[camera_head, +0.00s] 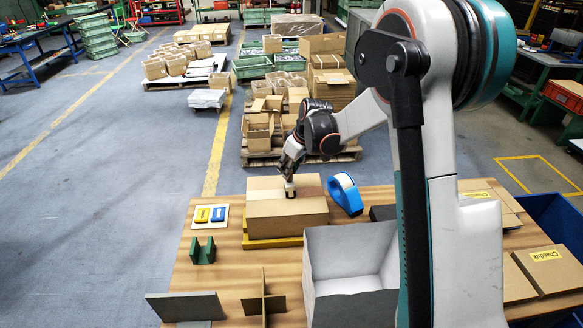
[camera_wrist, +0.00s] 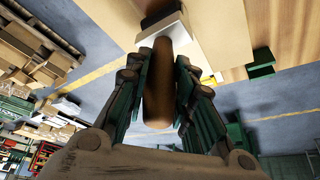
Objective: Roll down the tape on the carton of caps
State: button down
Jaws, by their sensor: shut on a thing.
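The closed brown carton (camera_head: 285,212) stands on a yellow base (camera_head: 262,243) on the wooden table. Its top also shows in the wrist view (camera_wrist: 215,30). My gripper (camera_head: 290,172) is above the carton's top, pointing down. In the wrist view, my gripper's green fingers (camera_wrist: 168,68) are shut on the brown handle of a hand roller (camera_wrist: 158,98), with a pale metal bracket at its far end. In the head view the roller's lower end (camera_head: 290,190) is at the carton's top; I cannot tell whether it touches.
A blue tape dispenser (camera_head: 345,194) stands right of the carton. A grey open bin (camera_head: 350,250) is in front of it to the right. A green holder (camera_head: 203,251) and a card with yellow and blue blocks (camera_head: 209,216) are left. Cardboard dividers (camera_head: 264,303) stand in front.

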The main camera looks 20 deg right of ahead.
jog(key=shift+w+a+r, duration=0.1)
jog(key=shift+w+a, duration=0.05)
jog(key=shift+a, duration=0.55)
jog(key=shift+w+a, duration=0.15)
jog(key=shift+a, duration=0.55)
jog(key=shift+w+a, duration=0.15)
jog(key=shift+a, duration=0.55)
jog(key=shift+a, duration=0.15)
jog(key=shift+w+a+b, duration=0.15)
jog(key=shift+a+b, duration=0.15)
jog(key=shift+a, duration=0.4)
jog(key=shift+a, duration=0.15)
jog(key=a, duration=0.2)
jog(key=w+a, duration=0.1)
jog(key=a, duration=0.1)
jog(key=shift+a, duration=0.2)
